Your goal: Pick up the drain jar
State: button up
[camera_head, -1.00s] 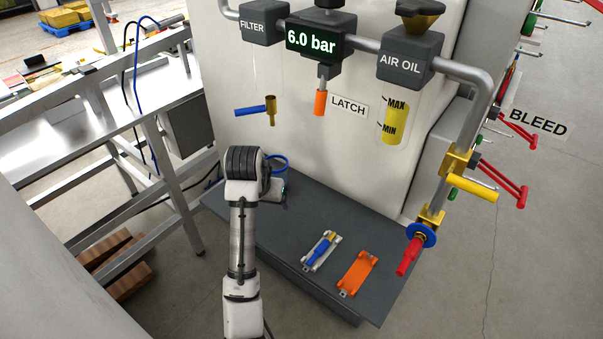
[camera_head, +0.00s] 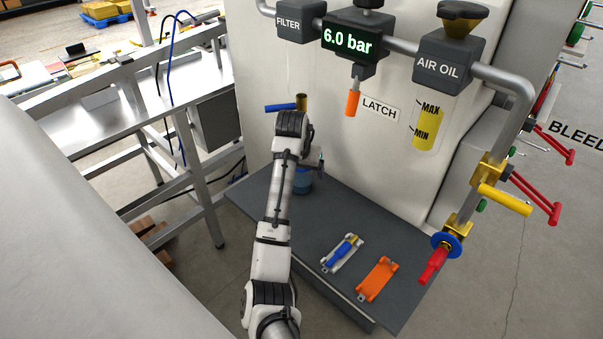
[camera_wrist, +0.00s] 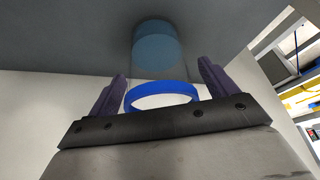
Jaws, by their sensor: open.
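The drain jar (camera_head: 303,183) is a clear jar with blue in it, standing on the left part of the dark grey shelf (camera_head: 345,200). In the head view my arm hides part of it. In the wrist view its blue rim (camera_wrist: 160,88) is close to the camera, and blue (camera_wrist: 156,45) shows at its lower end by the shelf. My gripper (camera_wrist: 162,70) is open, with one dark finger on each side of the jar in the picture. I cannot tell whether a finger touches it.
A white holder with a blue-handled tool (camera_head: 342,253) and an orange holder (camera_head: 378,279) lie on the shelf to the right. The white panel stands behind, with the filter block (camera_head: 295,22) and a blue-levered valve (camera_head: 300,103) above the jar. A metal bench (camera_head: 110,110) is at left.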

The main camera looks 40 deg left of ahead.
jog(key=shift+w+a+f, duration=0.15)
jog(key=shift+w+f, duration=0.1)
jog(key=shift+f, duration=0.35)
jog(key=c, duration=1.1)
jog(key=shift+c, duration=0.7)
jog(key=shift+r, duration=0.15)
